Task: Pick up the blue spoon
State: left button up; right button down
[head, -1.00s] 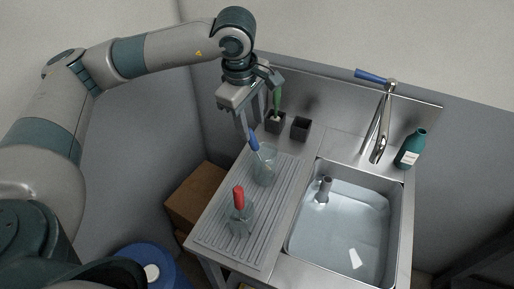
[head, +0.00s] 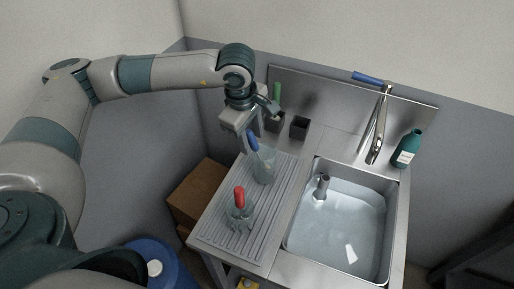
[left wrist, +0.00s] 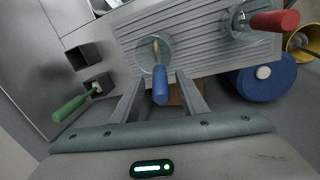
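The blue spoon (head: 252,142) stands tilted in a clear glass beaker (head: 264,172) on the ribbed drainboard, its blue handle up. My left gripper (head: 248,148) points down over the handle. In the left wrist view, the blue handle (left wrist: 160,86) shows between the two fingers of the open left gripper (left wrist: 159,80), with a gap on each side. The spoon's lower end is inside the beaker (left wrist: 153,54). My right gripper is not in view.
A red-handled tool (head: 239,197) stands in another glass vessel nearer the front. A green-handled tool (head: 277,93) stands in a dark square holder behind the gripper, beside an empty dark holder (head: 299,128). A water-filled sink (head: 335,225), faucet (head: 376,140) and teal bottle (head: 408,148) are right.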

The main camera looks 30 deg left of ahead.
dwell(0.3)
pick_arm(q)
grip_shut()
jog(key=shift+r, duration=0.1)
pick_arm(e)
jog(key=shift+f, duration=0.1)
